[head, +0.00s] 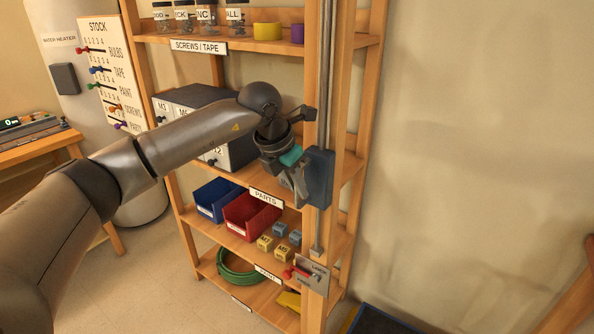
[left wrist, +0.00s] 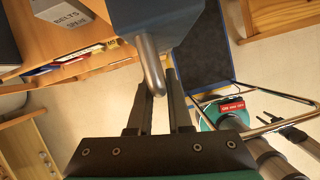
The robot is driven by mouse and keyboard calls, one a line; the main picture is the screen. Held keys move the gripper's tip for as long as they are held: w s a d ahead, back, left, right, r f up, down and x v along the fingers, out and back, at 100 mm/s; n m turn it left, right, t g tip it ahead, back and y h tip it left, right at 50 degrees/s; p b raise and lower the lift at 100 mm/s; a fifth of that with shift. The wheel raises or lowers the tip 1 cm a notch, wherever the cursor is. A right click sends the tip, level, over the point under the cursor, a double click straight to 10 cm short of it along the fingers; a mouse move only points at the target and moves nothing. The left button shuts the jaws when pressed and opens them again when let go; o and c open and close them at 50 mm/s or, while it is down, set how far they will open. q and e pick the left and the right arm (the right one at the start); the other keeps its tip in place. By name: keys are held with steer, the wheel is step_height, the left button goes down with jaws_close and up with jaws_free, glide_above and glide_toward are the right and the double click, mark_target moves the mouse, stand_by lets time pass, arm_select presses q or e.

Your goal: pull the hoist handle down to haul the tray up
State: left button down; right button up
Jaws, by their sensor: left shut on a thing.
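The hoist's blue-grey block (head: 319,178) sits on a vertical metal rail (head: 325,80) at the front post of the shelf. In the left wrist view the grey rod-like handle (left wrist: 151,62) comes off this block (left wrist: 165,18) and ends between my fingers. My left gripper (head: 299,186) is at the block's left side, shut on the handle; its two dark fingers show in the left wrist view (left wrist: 162,95). In the head view the gripper hides most of the handle. I cannot make out the tray for sure. Grey arm parts at the lower right of the wrist view look like mine.
A plate with a red lever (head: 301,272) is at the rail's lower end. The shelf holds a red bin (head: 250,217), a blue bin (head: 217,199), small blocks and a green coil (head: 238,267). A dark mat-like panel (head: 375,322) lies low at the right. The wall side is clear.

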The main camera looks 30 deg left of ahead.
arm_select(q)
step_height(320, 180, down, 15)
steer(key=b, duration=0.7)
steer(key=shift+s+a, duration=0.2)
steer(key=shift+a, duration=0.05)
arm_select(e)
step_height(320, 180, down, 7)
steer(key=w+d+t, duration=0.1)
steer(key=shift+w+d, duration=0.25)
steer(key=shift+d, duration=0.05)
arm_select(q)
steer(key=shift+a, duration=0.1)
steer(key=c, duration=1.1)
jaws_free()
steer(key=shift+a, duration=0.1)
steer(key=shift+c, duration=0.2)
steer(key=o, duration=0.3)
steer(key=shift+w+r, duration=0.1)
